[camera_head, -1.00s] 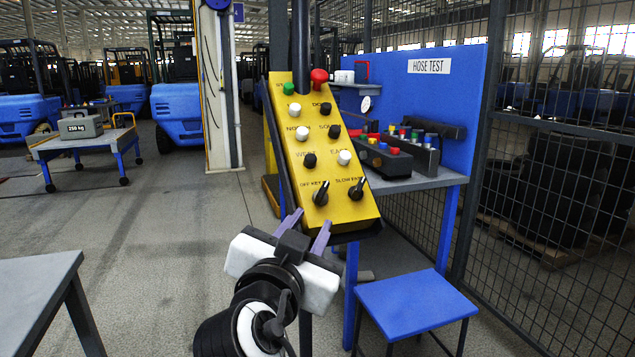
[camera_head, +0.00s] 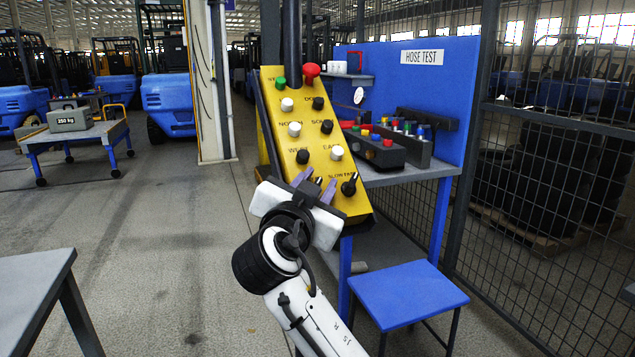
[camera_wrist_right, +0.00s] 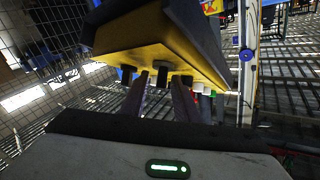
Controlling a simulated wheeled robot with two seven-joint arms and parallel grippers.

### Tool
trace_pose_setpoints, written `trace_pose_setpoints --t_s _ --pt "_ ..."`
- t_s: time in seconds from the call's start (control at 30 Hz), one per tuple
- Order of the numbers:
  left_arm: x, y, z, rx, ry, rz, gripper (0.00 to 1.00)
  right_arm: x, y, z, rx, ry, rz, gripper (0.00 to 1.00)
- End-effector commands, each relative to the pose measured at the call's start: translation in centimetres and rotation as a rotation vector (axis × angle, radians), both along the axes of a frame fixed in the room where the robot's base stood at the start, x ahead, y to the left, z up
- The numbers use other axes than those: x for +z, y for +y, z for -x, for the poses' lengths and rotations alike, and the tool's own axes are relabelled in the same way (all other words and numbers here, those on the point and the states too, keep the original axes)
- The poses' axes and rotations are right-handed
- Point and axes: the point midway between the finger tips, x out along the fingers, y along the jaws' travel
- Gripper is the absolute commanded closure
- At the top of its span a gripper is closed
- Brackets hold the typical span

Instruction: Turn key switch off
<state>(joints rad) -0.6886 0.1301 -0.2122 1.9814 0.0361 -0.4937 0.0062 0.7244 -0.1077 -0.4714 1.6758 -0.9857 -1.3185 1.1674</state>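A yellow pendant control box (camera_head: 297,150) hangs tilted, with buttons in two columns and two black rotary knobs near its lower end. The left knob, the key switch (camera_head: 318,181), is mostly hidden by my right gripper (camera_head: 315,183). In the right wrist view the gripper's two purple fingers (camera_wrist_right: 160,88) are apart, with a black knob (camera_wrist_right: 160,69) between their tips; I cannot tell whether they touch it. The SLOW/FAST knob (camera_head: 349,185) sits just right of the fingers. My left gripper is not in view.
A blue hose test bench (camera_head: 400,178) with a black button box (camera_head: 374,149) stands behind the pendant. A blue stool (camera_head: 408,294) is at lower right. A wire mesh fence (camera_head: 560,200) closes the right side. A grey table (camera_head: 35,290) is at lower left.

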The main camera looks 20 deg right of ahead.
Motion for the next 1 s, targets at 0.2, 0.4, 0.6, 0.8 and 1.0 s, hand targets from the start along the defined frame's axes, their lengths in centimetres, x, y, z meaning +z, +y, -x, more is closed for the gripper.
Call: trace_pose_setpoints --t_s 0.2,0.4,0.6,0.8,1.0 --pt "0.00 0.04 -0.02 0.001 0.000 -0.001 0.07 -0.02 -0.01 0.02 0.000 0.001 0.001 0.82" --pt "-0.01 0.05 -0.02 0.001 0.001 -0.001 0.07 -0.03 0.01 0.03 0.000 0.001 0.001 1.00" --pt "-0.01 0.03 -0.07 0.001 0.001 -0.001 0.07 -0.08 -0.01 0.05 0.010 0.001 0.010 1.00" --pt "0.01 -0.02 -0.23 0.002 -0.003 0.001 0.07 -0.16 -0.04 0.06 0.065 -0.001 0.052 1.00" --pt "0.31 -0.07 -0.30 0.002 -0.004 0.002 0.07 -0.07 -0.02 0.06 0.178 -0.003 0.139 1.00"
